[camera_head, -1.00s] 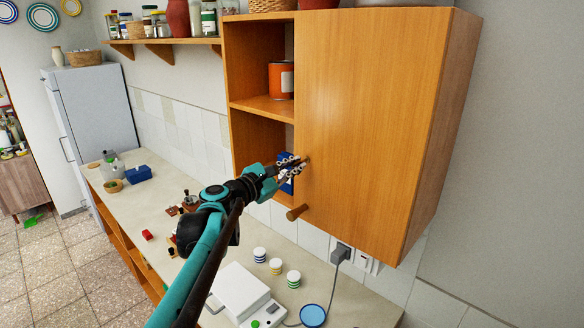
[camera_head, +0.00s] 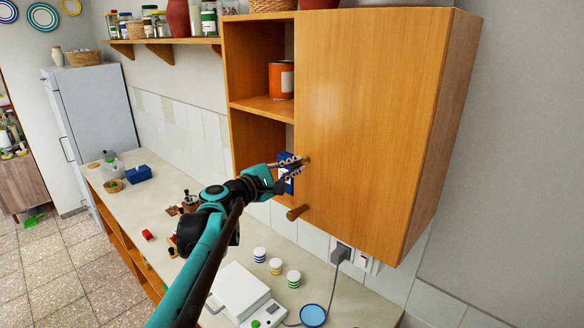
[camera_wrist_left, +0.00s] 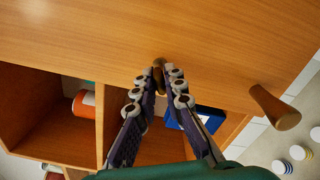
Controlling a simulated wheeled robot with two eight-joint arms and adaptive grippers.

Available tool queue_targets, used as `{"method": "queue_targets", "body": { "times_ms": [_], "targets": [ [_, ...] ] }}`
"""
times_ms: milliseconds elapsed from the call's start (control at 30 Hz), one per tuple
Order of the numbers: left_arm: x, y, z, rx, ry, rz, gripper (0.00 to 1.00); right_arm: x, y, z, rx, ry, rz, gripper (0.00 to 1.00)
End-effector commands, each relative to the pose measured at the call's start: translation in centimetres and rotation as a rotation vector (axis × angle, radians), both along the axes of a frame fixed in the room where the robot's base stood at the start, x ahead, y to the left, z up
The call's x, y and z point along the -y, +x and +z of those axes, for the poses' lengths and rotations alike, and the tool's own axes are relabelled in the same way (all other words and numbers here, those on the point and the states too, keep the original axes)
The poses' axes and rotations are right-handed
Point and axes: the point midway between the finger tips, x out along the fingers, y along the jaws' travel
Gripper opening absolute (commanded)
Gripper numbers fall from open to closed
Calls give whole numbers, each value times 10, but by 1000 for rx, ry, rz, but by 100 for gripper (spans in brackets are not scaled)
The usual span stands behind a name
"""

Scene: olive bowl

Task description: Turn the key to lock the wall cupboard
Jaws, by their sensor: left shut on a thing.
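The wall cupboard (camera_head: 375,110) has a wooden door, which looks closed, and open shelves to its left. My left gripper (camera_head: 304,161) is at the door's left edge, its fingers pointing at the door. In the left wrist view, its fingertips (camera_wrist_left: 161,78) are closed on a small brass-coloured key (camera_wrist_left: 159,65) at the door face. The fingertips hide most of the key, and its exact angle is hard to tell. A round wooden knob (camera_head: 297,212) sticks out below; it also shows in the left wrist view (camera_wrist_left: 275,107). My right gripper is not in view.
An orange can (camera_head: 280,80) stands on the upper open shelf, and a blue item (camera_head: 287,181) is in the lower compartment behind my gripper. The counter (camera_head: 215,245) below holds striped jars (camera_head: 276,266) and a white appliance (camera_head: 240,290).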

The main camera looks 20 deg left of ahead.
Motion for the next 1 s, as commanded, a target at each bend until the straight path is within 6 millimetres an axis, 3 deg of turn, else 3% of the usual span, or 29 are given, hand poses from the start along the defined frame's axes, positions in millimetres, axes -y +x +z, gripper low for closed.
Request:
{"method": "queue_targets", "body": {
  "times_ms": [200,500,767,967,1000],
  "targets": [
    [1,0,0,3,11,-3,0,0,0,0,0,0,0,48],
    [1,0,0,85,244,-2,0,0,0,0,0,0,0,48],
    [1,0,0,90,260,-2,0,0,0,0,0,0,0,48],
    [1,0,0,157,450,-2,0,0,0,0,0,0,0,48],
    [1,0,0,163,467,-2,13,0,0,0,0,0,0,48]
  ]
}}
